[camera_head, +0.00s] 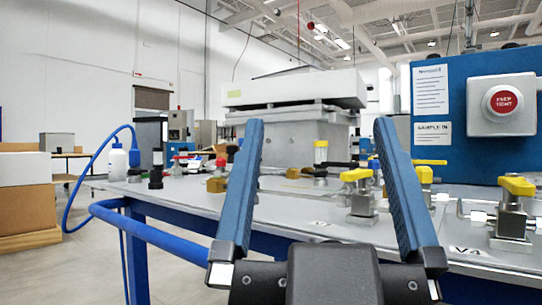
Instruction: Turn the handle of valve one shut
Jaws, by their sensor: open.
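My gripper (318,125) is open and empty, its two blue fingers raised and spread above the front part of the bench. Valves with yellow handles stand on the bench: one just left of the right finger's base (357,176), and one at the far right (516,187) beside a label that seems to read V4. Another yellow handle (424,175) is partly behind the right finger. A fitting with a red top (221,163) is left of the left finger. No label that I can read marks valve one. Neither finger clearly touches a valve.
The grey bench top (285,200) has a blue frame and a blue rail (150,230) along its left front. A blue panel (445,100) with a red button (502,101) stands at the right. A large grey machine (290,135) stands behind. A white bottle (118,162) and boxes (25,205) are left.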

